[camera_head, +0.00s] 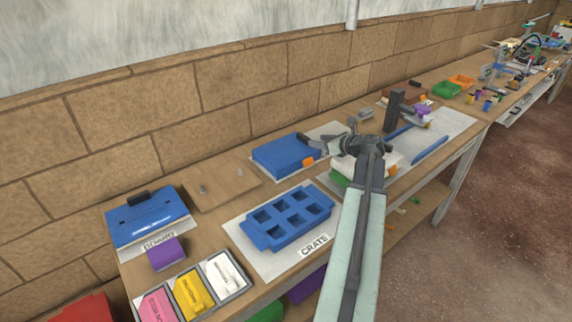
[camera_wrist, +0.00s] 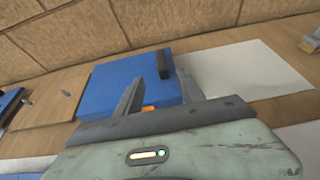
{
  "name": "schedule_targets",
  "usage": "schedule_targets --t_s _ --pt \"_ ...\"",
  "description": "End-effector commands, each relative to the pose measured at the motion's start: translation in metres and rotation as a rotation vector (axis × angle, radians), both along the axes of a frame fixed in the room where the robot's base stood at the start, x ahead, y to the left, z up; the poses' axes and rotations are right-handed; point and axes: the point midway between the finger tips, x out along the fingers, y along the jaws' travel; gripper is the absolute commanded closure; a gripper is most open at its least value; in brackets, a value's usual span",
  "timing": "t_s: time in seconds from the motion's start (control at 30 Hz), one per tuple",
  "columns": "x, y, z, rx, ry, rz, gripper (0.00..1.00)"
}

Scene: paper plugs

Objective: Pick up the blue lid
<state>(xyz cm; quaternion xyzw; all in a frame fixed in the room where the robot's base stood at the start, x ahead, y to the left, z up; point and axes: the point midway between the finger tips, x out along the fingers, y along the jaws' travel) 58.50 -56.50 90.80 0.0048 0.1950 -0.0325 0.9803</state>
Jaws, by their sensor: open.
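A flat blue slab with an orange tab, which looks like the blue lid (camera_head: 283,155), lies on the bench near the brick wall. In the wrist view the blue lid (camera_wrist: 110,90) shows a black upright handle (camera_wrist: 164,64) near its far right edge. My gripper (camera_head: 308,142) is over the lid's right side. In the wrist view my gripper (camera_wrist: 157,86) is open, its two fingers spread in front of the handle with nothing between them. I cannot tell whether the fingers touch the lid. The orange tab is partly hidden behind the gripper.
A blue compartmented crate (camera_head: 260,238) sits on a white sheet in front. Another blue box with a black handle (camera_head: 145,222) stands at left, near a purple block (camera_head: 166,254) and a tray (camera_head: 239,291) of coloured blocks. A white sheet (camera_wrist: 250,72) right of the lid is bare.

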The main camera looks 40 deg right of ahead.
Motion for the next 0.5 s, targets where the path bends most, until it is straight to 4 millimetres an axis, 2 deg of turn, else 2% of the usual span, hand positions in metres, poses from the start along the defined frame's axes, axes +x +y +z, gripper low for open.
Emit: schedule_targets --t_s 0.1,0.3,0.5 --pt "0.001 -0.002 0.001 0.009 -0.005 -0.007 0.55" --pt "0.023 -0.003 -0.01 0.005 -0.001 -0.002 0.55" --pt "0.031 -0.005 -0.013 0.004 -0.001 -0.003 0.55"
